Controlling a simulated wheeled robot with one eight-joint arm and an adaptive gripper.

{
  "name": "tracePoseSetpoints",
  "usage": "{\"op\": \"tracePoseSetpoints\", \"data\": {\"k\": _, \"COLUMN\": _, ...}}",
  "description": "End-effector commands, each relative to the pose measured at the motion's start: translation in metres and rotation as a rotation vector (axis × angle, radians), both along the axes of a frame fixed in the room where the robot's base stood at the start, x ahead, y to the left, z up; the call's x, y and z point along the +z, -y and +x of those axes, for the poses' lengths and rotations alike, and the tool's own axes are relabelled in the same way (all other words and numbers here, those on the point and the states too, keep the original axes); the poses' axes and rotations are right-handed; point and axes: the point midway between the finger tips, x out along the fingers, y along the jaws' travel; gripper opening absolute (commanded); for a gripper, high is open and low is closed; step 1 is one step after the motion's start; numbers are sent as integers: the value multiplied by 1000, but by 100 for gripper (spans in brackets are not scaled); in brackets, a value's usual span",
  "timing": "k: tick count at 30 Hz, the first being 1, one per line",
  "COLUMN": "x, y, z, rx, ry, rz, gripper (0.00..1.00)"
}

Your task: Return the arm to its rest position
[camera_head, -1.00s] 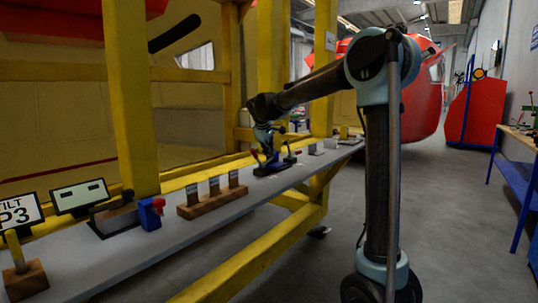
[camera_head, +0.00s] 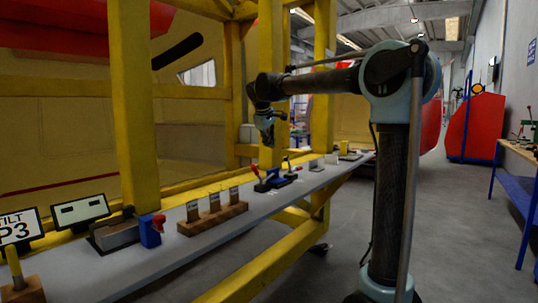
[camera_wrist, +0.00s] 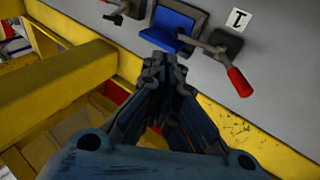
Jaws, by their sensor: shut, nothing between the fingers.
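My gripper (camera_head: 268,138) hangs from the raised arm above the grey bench top (camera_head: 150,262), clear of it, in the head view. In the wrist view my gripper (camera_wrist: 165,65) has its fingers together with nothing between them. Below it is a blue clamp-like fixture (camera_head: 279,180) with red-handled levers. In the wrist view the blue block (camera_wrist: 172,27) and a red lever handle (camera_wrist: 239,82) lie just beyond the fingertips. A gap shows between the gripper and the fixture in the head view.
Yellow frame posts (camera_head: 133,100) rise behind the bench. A wooden block with several tags (camera_head: 213,217), a blue-red clamp (camera_head: 151,230) and a sign (camera_head: 20,228) stand on the bench. Open floor lies right, with a blue table (camera_head: 517,185) beyond.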

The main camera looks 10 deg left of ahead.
Motion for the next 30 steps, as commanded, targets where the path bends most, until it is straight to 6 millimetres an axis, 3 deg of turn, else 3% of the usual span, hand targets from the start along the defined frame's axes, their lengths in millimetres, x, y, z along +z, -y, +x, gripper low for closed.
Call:
{"op": "tracePoseSetpoints", "data": {"k": 6, "x": 10, "y": 2, "z": -4, "rx": -1, "ry": 0, "rz": 0, "gripper": 0}}
{"op": "tracePoseSetpoints", "data": {"k": 17, "x": 9, "y": 6, "z": -5, "rx": -8, "ry": -2, "rz": 2, "gripper": 0}}
{"op": "tracePoseSetpoints", "data": {"k": 20, "x": 4, "y": 22, "z": -12, "rx": -36, "ry": -11, "rz": 13, "gripper": 0}}
{"op": "tracePoseSetpoints", "data": {"k": 23, "x": -7, "y": 53, "z": -28, "rx": -87, "ry": -27, "rz": 33, "gripper": 0}}
{"op": "tracePoseSetpoints", "data": {"k": 30, "x": -49, "y": 137, "z": -86, "rx": -253, "ry": -80, "rz": 106, "gripper": 0}}
